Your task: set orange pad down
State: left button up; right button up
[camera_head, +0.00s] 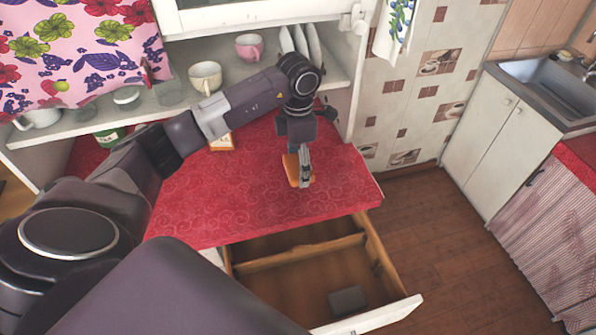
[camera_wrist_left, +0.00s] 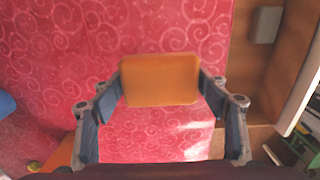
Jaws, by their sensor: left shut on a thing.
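The orange pad (camera_wrist_left: 160,80) is a flat rounded rectangle. In the left wrist view it sits between the two fingertips of my left gripper (camera_wrist_left: 160,88), which is shut on it. In the head view the pad (camera_head: 291,170) shows partly behind the fingers of my left gripper (camera_head: 304,180), over the red oilcloth counter (camera_head: 230,200) near its right end. I cannot tell whether the pad touches the cloth. My right gripper is not in view.
An open wooden drawer (camera_head: 290,275) below the counter's front edge holds a grey block (camera_head: 347,300). A small orange-framed box (camera_head: 222,142) stands farther back on the counter. A shelf behind holds cups (camera_head: 205,77) and plates. The cloth's front left is clear.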

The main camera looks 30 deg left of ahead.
pick_arm(q)
notch_tip(320, 180, down, 4)
jog(key=shift+r+p, duration=0.2)
jog(key=shift+p, duration=0.4)
jog(key=shift+f, duration=0.25)
jog(key=shift+f, duration=0.1)
jog(key=shift+f, duration=0.15)
jog(key=o, duration=0.9)
